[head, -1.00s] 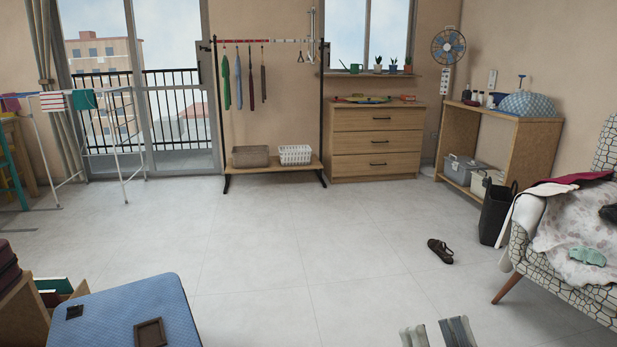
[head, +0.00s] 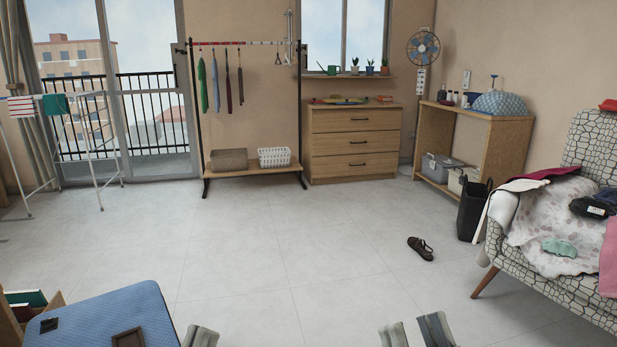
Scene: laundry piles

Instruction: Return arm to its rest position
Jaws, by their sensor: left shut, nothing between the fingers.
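My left gripper (head: 200,337) shows only as a small grey tip at the bottom edge, just right of the blue padded surface. It is shut and empty, and its arm is out of view below. My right gripper (head: 414,333) shows at the bottom edge, right of centre. Its two grey fingertips stand apart with bare floor between them, so it is open and empty. Both grippers are in front of the tiled floor, and neither appears to touch anything.
A blue padded surface (head: 105,312) is at the lower left. A patterned armchair (head: 590,150) heaped with laundry stands at the right, beside a black basket (head: 472,212). A sandal (head: 421,248) lies on the floor. The middle floor (head: 270,250) is clear.

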